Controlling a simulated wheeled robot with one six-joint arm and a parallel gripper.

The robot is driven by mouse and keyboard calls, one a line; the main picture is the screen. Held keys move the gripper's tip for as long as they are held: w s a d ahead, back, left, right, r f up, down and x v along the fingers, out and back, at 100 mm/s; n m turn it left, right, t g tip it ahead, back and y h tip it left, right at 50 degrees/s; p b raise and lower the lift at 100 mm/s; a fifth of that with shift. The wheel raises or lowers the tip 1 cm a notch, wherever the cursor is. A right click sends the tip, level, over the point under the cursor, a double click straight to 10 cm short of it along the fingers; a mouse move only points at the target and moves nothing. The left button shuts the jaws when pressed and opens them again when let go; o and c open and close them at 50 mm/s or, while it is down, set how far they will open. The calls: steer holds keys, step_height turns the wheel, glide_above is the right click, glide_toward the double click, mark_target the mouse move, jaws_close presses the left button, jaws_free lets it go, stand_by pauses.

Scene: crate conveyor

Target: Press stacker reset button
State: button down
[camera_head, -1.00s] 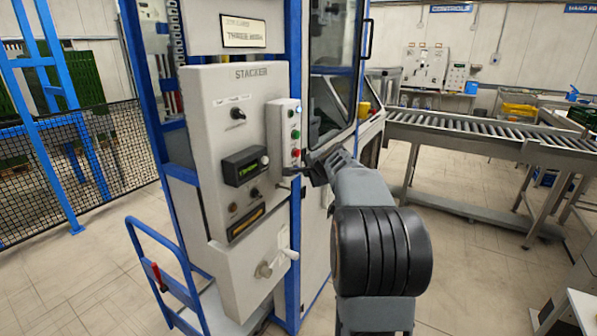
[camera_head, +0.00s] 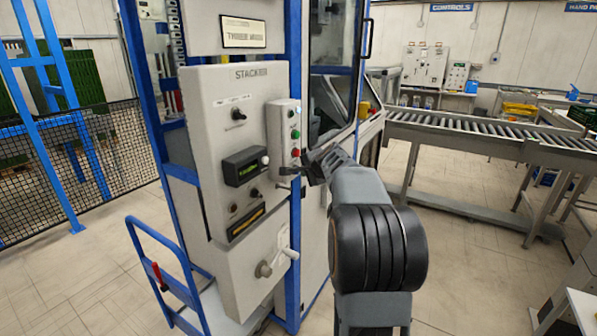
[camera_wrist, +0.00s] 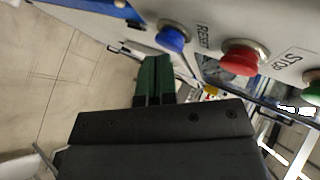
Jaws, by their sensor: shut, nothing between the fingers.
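The stacker control cabinet (camera_head: 196,110) stands at the centre-left in the head view. A narrow button box (camera_head: 282,115) on its right side carries a green button (camera_head: 295,134) and a red button (camera_head: 295,152). In the wrist view, a blue button (camera_wrist: 173,37) sits beside the RESET label (camera_wrist: 203,37), left of the red button (camera_wrist: 240,57) and the STOP label. My gripper (camera_head: 283,171) is shut and empty, at the lower part of the box. In the wrist view its dark green fingers (camera_wrist: 155,75) are together, their tips just below the blue button. Contact is not visible.
A blue-handled cart (camera_head: 165,265) is at lower left. A roller conveyor (camera_head: 480,130) runs at the right. Floor between is clear.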

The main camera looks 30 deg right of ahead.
steer(key=shift+w+a, duration=0.1)
steer(key=shift+w, duration=0.1)
steer(key=shift+s, duration=0.1)
stand_by(0.5)
steer(key=shift+s+d+b, duration=0.35)
steer(key=shift+s+b, duration=0.15)
steer(key=shift+s, duration=0.15)
steer(key=shift+s+d+b, duration=0.4)
steer(key=shift+s+b, duration=0.1)
steer(key=shift+s, duration=0.25)
steer(key=shift+s+d+b, duration=0.4)
steer(key=shift+s+b, duration=0.05)
steer(key=shift+s, duration=0.25)
steer(key=shift+s+d+b, duration=0.4)
steer(key=shift+s+b, duration=0.1)
steer(key=shift+s, duration=0.25)
